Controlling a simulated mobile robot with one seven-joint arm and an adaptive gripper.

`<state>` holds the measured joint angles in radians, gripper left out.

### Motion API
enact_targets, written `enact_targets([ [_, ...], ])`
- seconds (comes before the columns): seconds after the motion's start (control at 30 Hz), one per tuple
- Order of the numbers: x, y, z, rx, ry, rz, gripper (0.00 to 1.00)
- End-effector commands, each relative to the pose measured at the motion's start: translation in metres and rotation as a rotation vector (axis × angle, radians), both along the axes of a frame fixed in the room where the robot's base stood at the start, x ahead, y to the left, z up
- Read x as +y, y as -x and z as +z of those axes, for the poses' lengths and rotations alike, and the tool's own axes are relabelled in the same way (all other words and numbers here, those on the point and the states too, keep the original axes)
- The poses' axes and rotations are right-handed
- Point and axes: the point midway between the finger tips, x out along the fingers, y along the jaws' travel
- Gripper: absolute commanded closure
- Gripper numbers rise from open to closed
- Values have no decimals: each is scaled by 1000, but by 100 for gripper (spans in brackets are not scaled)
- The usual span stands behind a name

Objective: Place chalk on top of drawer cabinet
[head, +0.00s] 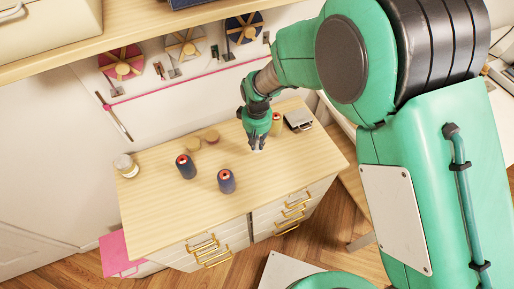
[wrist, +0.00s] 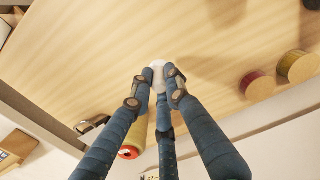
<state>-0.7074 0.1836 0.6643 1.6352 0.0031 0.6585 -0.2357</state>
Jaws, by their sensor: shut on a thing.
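The drawer cabinet (head: 170,215) has a pale wooden top and white drawers with brass-coloured handles. My gripper (head: 257,148) points down over the right half of its top. In the wrist view, my gripper (wrist: 157,78) has its fingers closed around a small white piece, which looks like the chalk (wrist: 158,66). Only its upper part shows between the fingertips. In the head view a small white bit of the chalk (head: 258,152) shows below the fingers, close to the wood. I cannot tell whether it touches the top.
A yellow spool (wrist: 126,138) stands close beside my fingers. The front right top is clear.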

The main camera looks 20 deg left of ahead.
Motion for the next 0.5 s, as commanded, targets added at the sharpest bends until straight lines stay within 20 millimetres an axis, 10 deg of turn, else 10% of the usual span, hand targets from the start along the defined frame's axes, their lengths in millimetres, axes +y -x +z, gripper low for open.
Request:
enact_targets([
  [0.5, -1, 1, -28, 1, 2, 0, 100],
])
